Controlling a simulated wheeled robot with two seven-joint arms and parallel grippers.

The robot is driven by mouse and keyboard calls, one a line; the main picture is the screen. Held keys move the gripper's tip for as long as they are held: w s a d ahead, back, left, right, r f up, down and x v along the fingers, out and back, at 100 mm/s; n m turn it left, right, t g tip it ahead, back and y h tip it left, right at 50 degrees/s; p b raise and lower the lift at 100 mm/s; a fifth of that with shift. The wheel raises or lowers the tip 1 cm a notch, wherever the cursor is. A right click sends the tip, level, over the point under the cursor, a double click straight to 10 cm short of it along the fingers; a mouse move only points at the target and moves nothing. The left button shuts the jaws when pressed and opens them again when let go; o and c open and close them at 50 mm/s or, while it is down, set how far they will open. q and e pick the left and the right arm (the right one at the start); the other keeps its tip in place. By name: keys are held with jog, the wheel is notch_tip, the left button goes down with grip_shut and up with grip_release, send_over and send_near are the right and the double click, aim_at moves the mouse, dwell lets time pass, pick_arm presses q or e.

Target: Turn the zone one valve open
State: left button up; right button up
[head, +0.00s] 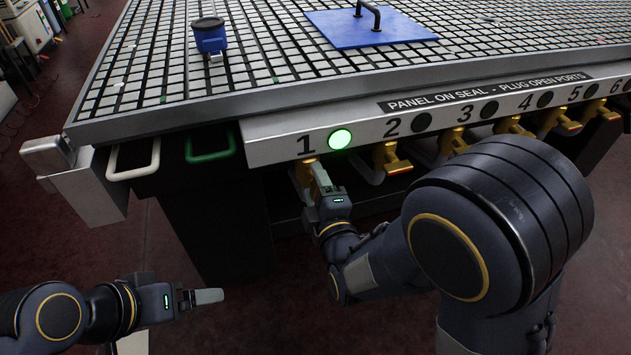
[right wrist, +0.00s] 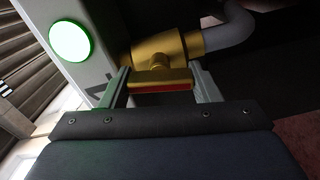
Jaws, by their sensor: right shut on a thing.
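The zone one valve (head: 303,173) is brass and sits under the panel label 1, below a lit green lamp (head: 340,139). In the right wrist view the brass valve body (right wrist: 158,50) joins a grey pipe, and its handle (right wrist: 165,82) has a red strip along its edge. My right gripper (head: 324,183) is at this valve. In the wrist view its two fingers (right wrist: 163,87) are at the two ends of the handle, shut on it. My left gripper (head: 208,297) hangs at the lower left, away from the valves; its finger gap is hidden.
More brass valves (head: 390,160) line the panel (head: 270,142) to the right, under dark lamps. A blue plate (head: 345,38) with a black handle and a blue cup-like item (head: 210,40) are on the grid table (head: 150,75). White and green handles (head: 133,160) are at the left.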

jog(key=shift+f+n+p, duration=0.1)
jog(key=shift+n+p, duration=0.25)
jog(key=shift+n, duration=0.85)
jog(key=o, duration=1)
jog(key=p+v, duration=0.1)
jog(key=v, duration=0.7)
jog(key=shift+w, duration=0.1)
